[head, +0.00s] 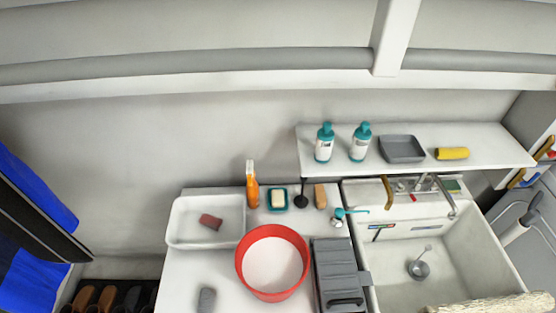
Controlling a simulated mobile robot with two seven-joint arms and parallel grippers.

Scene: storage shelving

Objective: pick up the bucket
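The bucket (243,268) is round and red with a pale inside. It stands upright on the white counter (180,287), seen from above, in the lower middle of the head view. Its inside looks empty. No handle can be made out on it. Neither of my grippers is in view, and nothing touches the bucket from above.
A white tray (181,231) with a reddish sponge (210,221) is left of the bucket. A grey case (336,262) is close on its right. An orange spray bottle (252,190) and soap dish (277,206) stand behind. A sink (455,245) is farther right, below a shelf (300,155).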

